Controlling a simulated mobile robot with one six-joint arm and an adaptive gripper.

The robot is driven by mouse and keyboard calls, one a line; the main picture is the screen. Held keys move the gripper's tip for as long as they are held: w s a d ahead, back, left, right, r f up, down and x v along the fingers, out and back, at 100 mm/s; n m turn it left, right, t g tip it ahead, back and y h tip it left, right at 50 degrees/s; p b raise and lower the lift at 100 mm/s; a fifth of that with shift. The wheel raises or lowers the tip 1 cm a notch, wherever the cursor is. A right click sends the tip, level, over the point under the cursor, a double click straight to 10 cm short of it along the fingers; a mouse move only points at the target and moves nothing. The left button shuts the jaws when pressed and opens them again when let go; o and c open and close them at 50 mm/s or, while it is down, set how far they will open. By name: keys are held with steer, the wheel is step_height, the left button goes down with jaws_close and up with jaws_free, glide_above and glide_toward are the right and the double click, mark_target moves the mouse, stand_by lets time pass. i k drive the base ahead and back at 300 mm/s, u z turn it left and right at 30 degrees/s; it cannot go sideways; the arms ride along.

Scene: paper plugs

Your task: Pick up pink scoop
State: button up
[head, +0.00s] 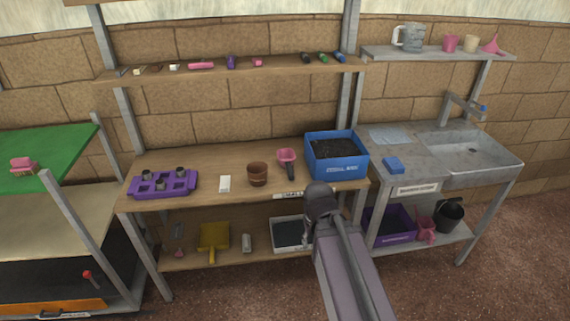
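The pink scoop (286,156) lies on the wooden bench, between the brown pot and the blue crate. Its dark handle points toward the front edge. My arm (345,265) rises from the bottom of the head view, and its dark upper joint stands in front of the bench, to the right of and nearer than the scoop. My gripper's fingers cannot be made out there; the arm seems to hide them. Nothing visibly touches the scoop.
The blue crate (337,171) of soil stands close to the scoop's right. The brown pot (257,174), a white block (225,184) and a purple tray (146,188) are to its left. A shelf (280,70) with small items runs above. A grey sink bench (420,153) stands at right.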

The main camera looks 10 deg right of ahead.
mark_target(286, 157)
steer(key=z, duration=0.05)
steer(key=i, duration=1)
steer(key=u, duration=0.05)
